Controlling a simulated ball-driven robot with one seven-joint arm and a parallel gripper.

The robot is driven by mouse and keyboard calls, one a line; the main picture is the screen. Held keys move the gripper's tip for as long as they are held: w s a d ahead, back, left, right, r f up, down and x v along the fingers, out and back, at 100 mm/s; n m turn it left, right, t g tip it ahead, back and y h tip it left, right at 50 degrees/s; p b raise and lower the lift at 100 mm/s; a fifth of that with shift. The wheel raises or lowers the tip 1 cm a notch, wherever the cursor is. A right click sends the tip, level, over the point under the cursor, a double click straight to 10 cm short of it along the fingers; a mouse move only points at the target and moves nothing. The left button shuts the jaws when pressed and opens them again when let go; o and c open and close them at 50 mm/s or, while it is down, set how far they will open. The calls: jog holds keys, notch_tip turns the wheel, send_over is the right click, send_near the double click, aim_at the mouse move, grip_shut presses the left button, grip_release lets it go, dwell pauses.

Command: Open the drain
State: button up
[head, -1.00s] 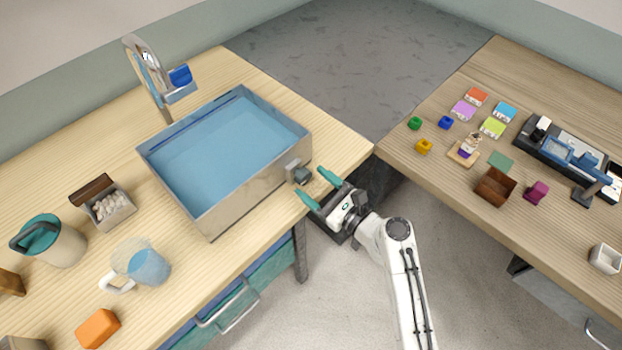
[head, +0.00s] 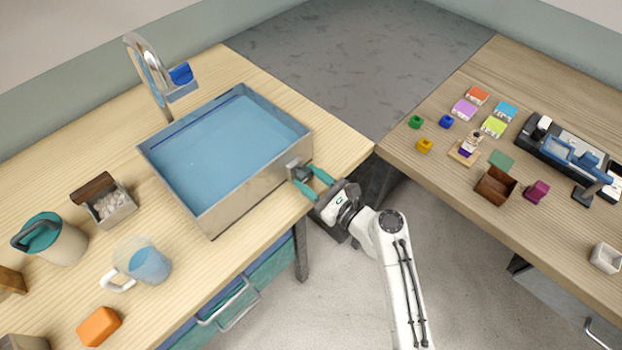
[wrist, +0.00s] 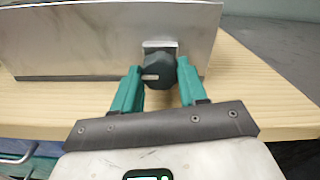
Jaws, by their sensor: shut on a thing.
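The drain knob (wrist: 157,70) is dark and faceted with a pale mark. It sits on a metal plate on the outer wall of the metal basin (wrist: 90,45), near the wall's right end. In the head view the knob (head: 301,173) is partly hidden by my fingers. The basin (head: 252,186) stands on the wooden table and holds blue water (head: 225,140). My gripper (wrist: 158,82) has its two green fingers on either side of the knob, shut on it. In the head view my gripper (head: 308,182) reaches the basin from the right.
A faucet (head: 150,75) with a blue handle stands behind the basin. A jug (head: 55,243), a glass mug (head: 140,263), a small box of pale pieces (head: 110,207) and an orange block (head: 98,327) are on the left. Another table (head: 450,190) with small items is on the right.

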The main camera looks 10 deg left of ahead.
jog(key=shift+c, duration=0.7)
jog(key=shift+f+n, duration=0.1)
jog(key=shift+n, duration=0.2)
jog(key=shift+f+n+b, duration=0.1)
jog(key=shift+n+b, duration=0.8)
jog(key=shift+b, duration=0.1)
jog(key=n+b, duration=0.5)
jog(key=n, duration=0.1)
jog(key=n+b, duration=0.3)
jog(key=n, duration=0.1)
jog(key=shift+f+n+b, duration=0.15)
jog(key=shift+n+b, duration=0.25)
jog(key=n+b, duration=0.4)
jog(key=shift+s+n, duration=0.1)
jog(key=shift+n, duration=0.3)
jog(key=shift+r, duration=0.2)
